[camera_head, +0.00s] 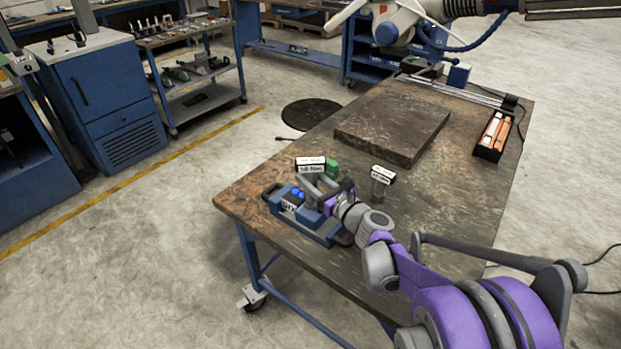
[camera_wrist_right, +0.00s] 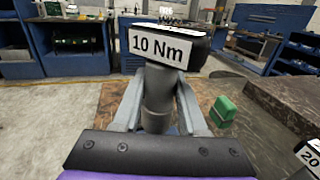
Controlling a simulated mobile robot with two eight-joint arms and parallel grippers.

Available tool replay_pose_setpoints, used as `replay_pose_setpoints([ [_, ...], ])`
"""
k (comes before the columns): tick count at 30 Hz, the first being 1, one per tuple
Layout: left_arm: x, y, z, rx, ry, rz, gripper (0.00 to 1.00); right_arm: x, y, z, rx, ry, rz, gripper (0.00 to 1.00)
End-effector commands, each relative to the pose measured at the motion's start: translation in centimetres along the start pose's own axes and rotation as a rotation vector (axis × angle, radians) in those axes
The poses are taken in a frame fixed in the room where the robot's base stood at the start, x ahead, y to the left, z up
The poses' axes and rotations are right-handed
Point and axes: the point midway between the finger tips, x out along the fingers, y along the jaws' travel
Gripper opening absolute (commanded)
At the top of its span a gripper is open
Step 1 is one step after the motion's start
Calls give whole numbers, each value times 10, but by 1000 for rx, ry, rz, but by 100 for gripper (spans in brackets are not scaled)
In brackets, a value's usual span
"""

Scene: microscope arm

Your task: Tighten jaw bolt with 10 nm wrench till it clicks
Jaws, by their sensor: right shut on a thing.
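My right gripper (camera_head: 322,187) is shut on a torque wrench. In the right wrist view, the fingers (camera_wrist_right: 158,105) clasp the wrench's grey round shaft, and its black head (camera_wrist_right: 160,45) carries a white "10 Nm" label. The labelled head also shows in the head view (camera_head: 311,164). A blue vise (camera_head: 318,228) sits at the table's near left corner, under and beside my right gripper. Blue round parts (camera_head: 298,193) show on it. The jaw bolt cannot be made out, and I cannot tell whether the wrench touches it. My left gripper is out of view.
A second labelled tool (camera_head: 383,175) stands upright right of my gripper; its label, starting "20", shows at the wrist view's edge (camera_wrist_right: 309,155). A green block (camera_head: 332,168) sits behind the wrench. A dark slab (camera_head: 392,130) and an orange-filled tray (camera_head: 493,135) lie farther back.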

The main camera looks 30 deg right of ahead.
Motion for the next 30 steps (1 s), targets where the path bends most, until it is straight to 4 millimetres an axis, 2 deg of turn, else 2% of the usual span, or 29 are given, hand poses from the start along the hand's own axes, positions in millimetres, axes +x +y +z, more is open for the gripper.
replay_pose_setpoints([
  [30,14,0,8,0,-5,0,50,0,0,-21,1,0,0,0],
])
